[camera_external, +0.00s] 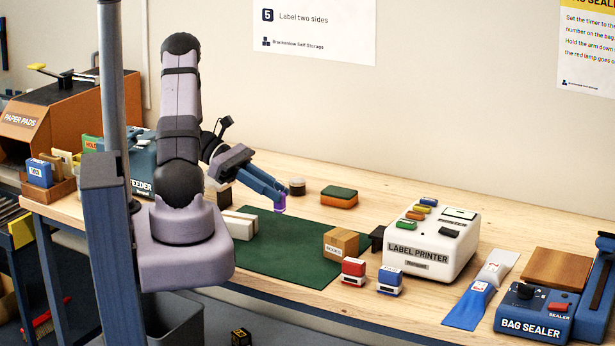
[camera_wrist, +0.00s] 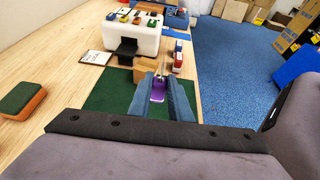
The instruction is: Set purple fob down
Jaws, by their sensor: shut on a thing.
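The purple fob (camera_external: 280,203) is held between the fingertips of my gripper (camera_external: 281,196), above the green mat (camera_external: 290,250). In the wrist view the purple fob (camera_wrist: 158,88) sits between the two blue fingers of my gripper (camera_wrist: 160,82), with the mat (camera_wrist: 105,95) below. The fingers hide part of the fob's sides. The gap between the fob and the mat cannot be judged exactly.
A small carton (camera_external: 341,243) stands on the mat's right part. The label printer (camera_external: 432,240), with several coloured fobs on top, stands right of it. Red (camera_external: 353,271) and blue (camera_external: 389,280) stamps stand in front. A sponge (camera_external: 339,197) lies behind. The mat's middle is clear.

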